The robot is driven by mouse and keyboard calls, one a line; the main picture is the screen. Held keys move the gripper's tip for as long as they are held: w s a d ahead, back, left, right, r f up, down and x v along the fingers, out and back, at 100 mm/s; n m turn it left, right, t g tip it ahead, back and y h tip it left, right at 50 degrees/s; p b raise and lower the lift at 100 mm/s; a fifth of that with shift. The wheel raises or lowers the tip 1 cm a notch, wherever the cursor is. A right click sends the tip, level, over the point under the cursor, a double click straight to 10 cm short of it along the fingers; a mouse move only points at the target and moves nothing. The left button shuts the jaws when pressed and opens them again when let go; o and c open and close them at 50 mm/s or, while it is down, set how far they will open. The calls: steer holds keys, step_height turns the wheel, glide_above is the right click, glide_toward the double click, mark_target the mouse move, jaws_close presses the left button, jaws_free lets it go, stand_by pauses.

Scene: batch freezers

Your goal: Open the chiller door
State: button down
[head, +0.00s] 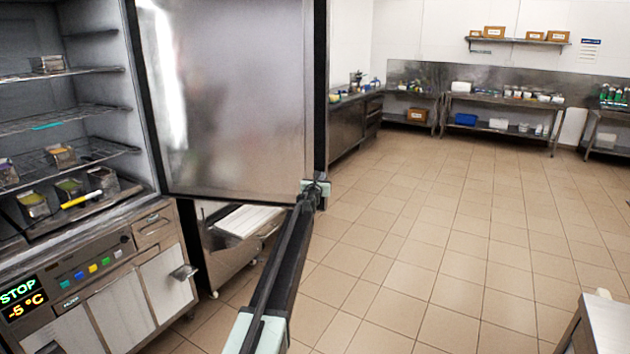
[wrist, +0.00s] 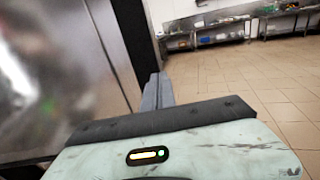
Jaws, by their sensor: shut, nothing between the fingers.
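The chiller door (head: 235,100) is a steel panel with a dark edge, and it stands swung wide open in the head view. The open chiller cabinet (head: 145,170) is at the left, its wire shelves exposed. My gripper (head: 322,188) is at the lower corner of the door's free edge; I cannot tell whether it touches. In the wrist view my gripper's fingers (wrist: 158,92) are together and empty, just right of the door's dark edge. The door's steel face (wrist: 60,70) fills the left of that view.
Small tubs (head: 70,188) sit on the chiller's lower shelves. The control panel (head: 90,270) below reads STOP and -5 °C. Steel benches (head: 500,100) line the back wall. A pale-topped counter corner (head: 605,325) is at the lower right. The tiled floor (head: 430,220) between is clear.

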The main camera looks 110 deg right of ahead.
steer(key=v, duration=1.4)
steer(key=shift+s, duration=0.1)
